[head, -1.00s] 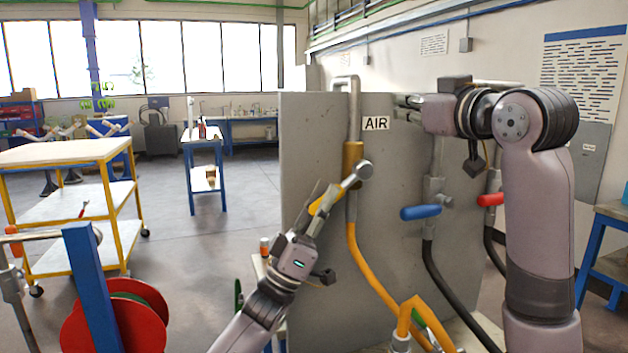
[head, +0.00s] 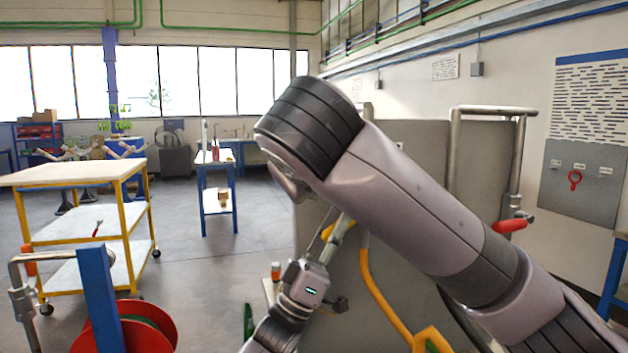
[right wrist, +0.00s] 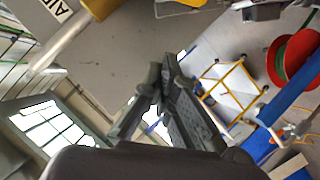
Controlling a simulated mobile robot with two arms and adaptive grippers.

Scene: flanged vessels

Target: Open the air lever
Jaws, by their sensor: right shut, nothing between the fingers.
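The yellow air lever (head: 327,232) slants down and to the left in the head view. Its pivot and the AIR sign are hidden there behind my right arm. The AIR sign (right wrist: 59,9) and the yellow fitting (right wrist: 100,7) show at the top of the right wrist view. My left gripper (head: 337,232) is at the lever's lower end; whether its fingers are closed on it is unclear. My right gripper (right wrist: 165,78) is shut and empty in front of the grey panel in the right wrist view. In the head view it is hidden behind its arm.
The grey panel (head: 400,150) carries pipes and a red lever (head: 510,225) at right. A yellow hose (head: 380,295) hangs below. A yellow cart (head: 90,172) and a red reel (head: 140,325) stand at left. The floor between the cart and panel is mostly clear.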

